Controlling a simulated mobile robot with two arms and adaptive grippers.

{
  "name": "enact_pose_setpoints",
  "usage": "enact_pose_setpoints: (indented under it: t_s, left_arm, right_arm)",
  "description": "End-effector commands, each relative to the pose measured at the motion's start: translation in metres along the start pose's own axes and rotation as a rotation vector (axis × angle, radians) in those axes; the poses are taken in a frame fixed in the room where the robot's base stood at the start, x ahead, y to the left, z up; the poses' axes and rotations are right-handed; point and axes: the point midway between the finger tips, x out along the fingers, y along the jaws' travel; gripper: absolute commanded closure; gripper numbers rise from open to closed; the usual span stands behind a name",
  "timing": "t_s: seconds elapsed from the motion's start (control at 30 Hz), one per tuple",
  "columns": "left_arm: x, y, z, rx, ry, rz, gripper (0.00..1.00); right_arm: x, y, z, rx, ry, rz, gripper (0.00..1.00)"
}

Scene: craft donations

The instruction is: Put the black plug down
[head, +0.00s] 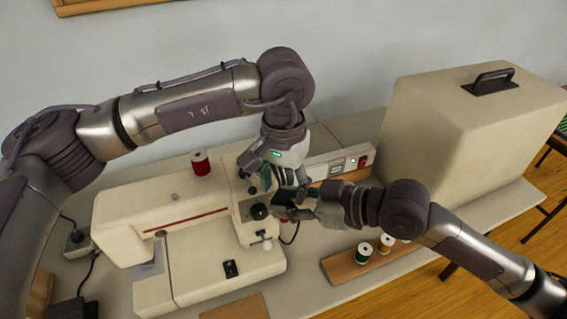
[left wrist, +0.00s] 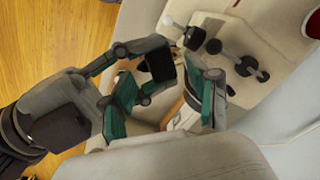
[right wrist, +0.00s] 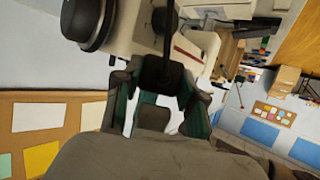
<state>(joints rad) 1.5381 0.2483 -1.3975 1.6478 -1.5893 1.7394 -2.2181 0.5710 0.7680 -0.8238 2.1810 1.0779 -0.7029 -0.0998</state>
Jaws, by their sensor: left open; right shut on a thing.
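The black plug (head: 283,198) is held by my right gripper (head: 299,211) in the air beside the right end of the sewing machine. In the right wrist view the plug (right wrist: 160,74) sits between the fingers (right wrist: 158,112), with its dark cord running up. My left gripper (head: 284,184) is open, just above and close to the plug. In the left wrist view the plug (left wrist: 163,66) shows near the left fingers (left wrist: 166,105); whether they touch it I cannot tell. The grippers partly hide the plug.
A power strip (head: 350,160) lies behind the grippers. A wooden rack (head: 340,268) with thread spools is at front right. A large cream case (head: 440,130) stands at right.

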Motion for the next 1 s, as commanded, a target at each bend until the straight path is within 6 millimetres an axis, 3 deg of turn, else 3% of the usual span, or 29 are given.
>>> enact_pose_setpoints:
  t_s: [0.2,0.57,0.9,0.97,1.0]
  left_arm:
    - [0.024,0.000,0.000,0.000,0.000,0.001,0.40]
    - [0.028,0.000,0.000,0.000,0.001,0.001,0.40]
    - [0.028,0.003,0.001,0.005,0.001,0.008,0.93]
    - [0.028,0.004,0.001,0.007,0.001,0.010,0.93]
    - [0.028,0.005,0.001,0.008,0.002,0.011,0.93]
  right_arm:
    - [0.000,0.000,0.000,0.000,0.001,0.000,1.00]
    - [0.000,0.000,0.000,0.000,0.001,0.000,1.00]
    - [0.000,0.000,-0.002,-0.001,0.005,0.000,1.00]
    - [0.000,0.000,-0.002,-0.001,0.006,-0.001,1.00]
    - [0.000,-0.001,-0.002,-0.001,0.007,-0.001,0.54]
